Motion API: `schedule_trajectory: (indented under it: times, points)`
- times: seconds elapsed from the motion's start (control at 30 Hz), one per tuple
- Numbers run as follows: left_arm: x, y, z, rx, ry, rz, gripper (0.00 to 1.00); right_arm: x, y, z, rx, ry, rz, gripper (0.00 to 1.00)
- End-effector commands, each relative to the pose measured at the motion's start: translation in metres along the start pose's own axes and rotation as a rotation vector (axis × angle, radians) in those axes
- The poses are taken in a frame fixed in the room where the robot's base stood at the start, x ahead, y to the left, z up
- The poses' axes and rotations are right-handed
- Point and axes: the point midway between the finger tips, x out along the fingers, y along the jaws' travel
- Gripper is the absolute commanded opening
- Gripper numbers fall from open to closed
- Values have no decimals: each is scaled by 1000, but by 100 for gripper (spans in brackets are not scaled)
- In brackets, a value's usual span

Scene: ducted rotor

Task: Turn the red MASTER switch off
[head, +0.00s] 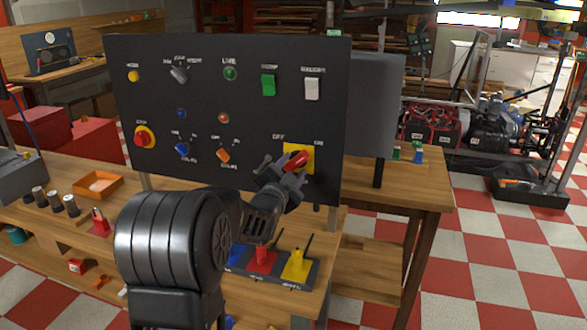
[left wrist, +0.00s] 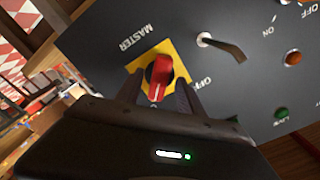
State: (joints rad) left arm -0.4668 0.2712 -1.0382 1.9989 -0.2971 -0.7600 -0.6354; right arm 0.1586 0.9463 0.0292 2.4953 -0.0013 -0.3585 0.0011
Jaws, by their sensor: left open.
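The red MASTER switch (head: 297,161) is a rotary handle on a yellow plate (head: 305,150) at the lower right of a dark upright panel. OFF is printed at its upper left and ON at its upper right; the handle leans toward the ON side. In the left wrist view the red handle (left wrist: 160,78) stands out from the yellow plate (left wrist: 178,53), with MASTER printed beside it. My left gripper (head: 283,172) is open in front of it. In the wrist view its fingers (left wrist: 158,92) lie either side of the handle's near end; contact cannot be told. My right gripper is not in view.
The dark panel (head: 200,100) carries other knobs, lamps, a green rocker (head: 268,85) and a white rocker (head: 312,89). An orange tray (head: 97,186) lies at the left.

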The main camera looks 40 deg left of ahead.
Motion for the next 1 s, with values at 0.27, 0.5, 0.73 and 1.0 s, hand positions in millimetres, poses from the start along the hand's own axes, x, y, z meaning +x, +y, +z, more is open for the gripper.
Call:
schedule_trajectory:
  times: [0.27,0.5,0.73,1.0]
  points:
    - [12,1,0,-1,0,2,45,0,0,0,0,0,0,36]
    - [12,1,0,-1,0,1,40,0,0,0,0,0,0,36]
    - [12,1,0,-1,0,1,21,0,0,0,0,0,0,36]
    - [12,1,0,-1,-1,2,0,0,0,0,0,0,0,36]
